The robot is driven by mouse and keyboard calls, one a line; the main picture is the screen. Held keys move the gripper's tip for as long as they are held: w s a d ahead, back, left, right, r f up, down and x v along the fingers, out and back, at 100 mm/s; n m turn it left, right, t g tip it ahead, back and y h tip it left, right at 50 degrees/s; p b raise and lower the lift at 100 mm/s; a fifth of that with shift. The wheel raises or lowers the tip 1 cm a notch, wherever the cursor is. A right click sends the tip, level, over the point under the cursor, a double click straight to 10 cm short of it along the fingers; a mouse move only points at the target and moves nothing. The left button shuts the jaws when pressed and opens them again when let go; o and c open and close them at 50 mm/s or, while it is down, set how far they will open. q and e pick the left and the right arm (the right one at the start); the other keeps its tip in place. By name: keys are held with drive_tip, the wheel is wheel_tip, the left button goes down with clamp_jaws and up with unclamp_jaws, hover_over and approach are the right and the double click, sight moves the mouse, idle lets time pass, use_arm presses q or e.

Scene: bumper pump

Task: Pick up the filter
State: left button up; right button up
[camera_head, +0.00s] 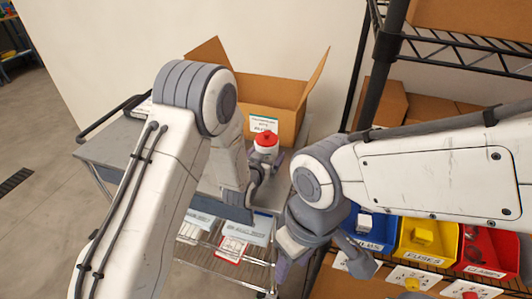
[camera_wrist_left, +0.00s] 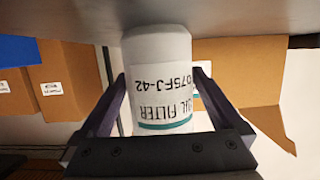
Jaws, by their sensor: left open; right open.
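The filter is a white can with a red top (camera_head: 265,143). It stands upright on the grey cart top (camera_head: 110,142), in front of the open cardboard box. In the left wrist view the white, labelled filter (camera_wrist_left: 160,75) fills the middle, with its lettering upside down. My left gripper (camera_head: 260,172) is at the filter, partly hidden by its own arm. Its two fingers are open, one on each side of the can; I cannot tell whether they touch it. My right gripper (camera_head: 322,262) is open and empty, low at the right, away from the filter.
The open cardboard box (camera_head: 285,98) stands behind the filter. Blue (camera_head: 372,240), yellow (camera_head: 428,256) and red (camera_head: 490,255) bins sit on the rack at right, below my right arm. White packages (camera_head: 232,248) lie on the cart's lower shelf.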

use_arm(q)
clamp_jaws()
drive_tip(key=shift+r, duration=0.1)
